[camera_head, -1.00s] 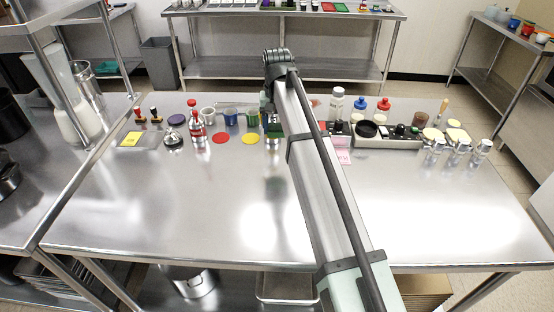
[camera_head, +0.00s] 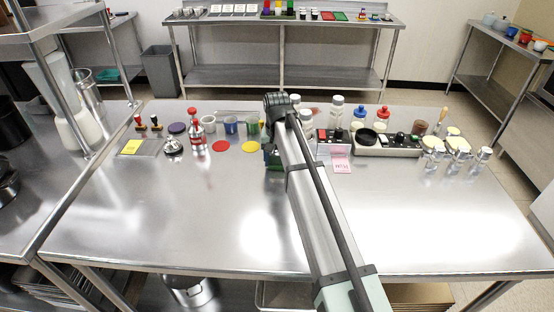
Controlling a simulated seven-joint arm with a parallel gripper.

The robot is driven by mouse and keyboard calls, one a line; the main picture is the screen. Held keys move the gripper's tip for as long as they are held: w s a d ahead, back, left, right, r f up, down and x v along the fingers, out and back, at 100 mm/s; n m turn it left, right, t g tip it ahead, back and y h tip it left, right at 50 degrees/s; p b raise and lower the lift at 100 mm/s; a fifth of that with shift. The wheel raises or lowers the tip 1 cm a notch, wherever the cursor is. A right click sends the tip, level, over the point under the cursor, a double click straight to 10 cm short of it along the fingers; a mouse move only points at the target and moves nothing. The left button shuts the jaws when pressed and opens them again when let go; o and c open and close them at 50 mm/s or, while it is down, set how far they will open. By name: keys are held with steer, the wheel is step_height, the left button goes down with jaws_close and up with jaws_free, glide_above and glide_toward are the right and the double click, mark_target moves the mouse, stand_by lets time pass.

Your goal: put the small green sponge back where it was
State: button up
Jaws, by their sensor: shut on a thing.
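My gripper (camera_head: 270,149) hangs below my arm's end at the back middle of the steel table, mostly hidden by my own arm. It looks shut on a dark green block (camera_head: 273,160), which I take for the small green sponge. The block is low, at or just above the table top; I cannot tell whether it touches. The table's surface (camera_head: 180,225) is bare in front of it.
Left of the block are a yellow disc (camera_head: 250,146), a red disc (camera_head: 220,146) and a red-topped bottle (camera_head: 196,130). To its right are a pink card (camera_head: 341,163), a grey tray (camera_head: 385,151) and several shakers (camera_head: 460,150). The front table is clear.

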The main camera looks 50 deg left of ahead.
mark_target(277, 160)
steer(key=shift+f, duration=0.25)
steer(key=o, duration=0.9)
steer(key=shift+o, duration=0.2)
step_height(277, 160, up, 12)
steer(key=shift+r, duration=0.2)
